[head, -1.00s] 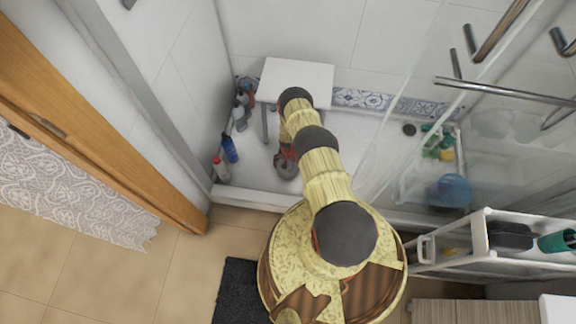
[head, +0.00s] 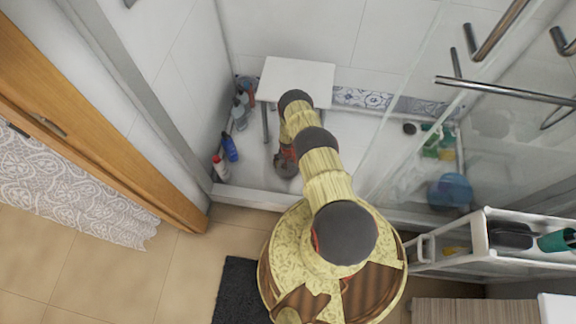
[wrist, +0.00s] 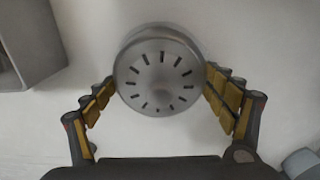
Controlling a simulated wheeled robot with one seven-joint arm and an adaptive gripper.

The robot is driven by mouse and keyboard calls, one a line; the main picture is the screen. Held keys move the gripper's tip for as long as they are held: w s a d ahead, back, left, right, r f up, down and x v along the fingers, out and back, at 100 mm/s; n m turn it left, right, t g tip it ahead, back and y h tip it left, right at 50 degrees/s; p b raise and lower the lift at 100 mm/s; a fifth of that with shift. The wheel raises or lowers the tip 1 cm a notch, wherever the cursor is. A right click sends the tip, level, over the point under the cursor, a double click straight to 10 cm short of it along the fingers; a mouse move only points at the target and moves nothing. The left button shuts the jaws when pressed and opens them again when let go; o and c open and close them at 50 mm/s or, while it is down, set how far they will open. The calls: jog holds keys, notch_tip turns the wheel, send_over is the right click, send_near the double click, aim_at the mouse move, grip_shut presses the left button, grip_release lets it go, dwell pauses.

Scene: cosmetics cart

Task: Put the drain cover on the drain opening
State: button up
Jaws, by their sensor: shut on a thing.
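The drain cover (wrist: 158,72) is a round grey metal disc with a ring of dark radial slots. In the wrist view my gripper (wrist: 158,90) has its two fingers against the cover's left and right sides, holding it over the pale shower floor. In the head view my gripper (head: 285,164) is low in the shower, below the white stool, partly hidden by my arm. A dark round spot, seemingly the drain opening (head: 409,128), is on the shower floor to the right, behind the glass. The gap between cover and floor cannot be judged.
The white stool (head: 297,80) stands at the back wall. Several bottles (head: 229,148) line the left side. The glass panel (head: 425,100) and its metal handles are at right. A blue basin (head: 450,190) and green items (head: 436,140) are behind the glass. A white cart (head: 500,262) stands front right.

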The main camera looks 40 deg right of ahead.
aim_at(288, 163)
jog(key=shift+f, duration=0.1)
jog(key=o, duration=1.3)
jog(key=shift+c, duration=0.2)
jog(key=shift+r, duration=6)
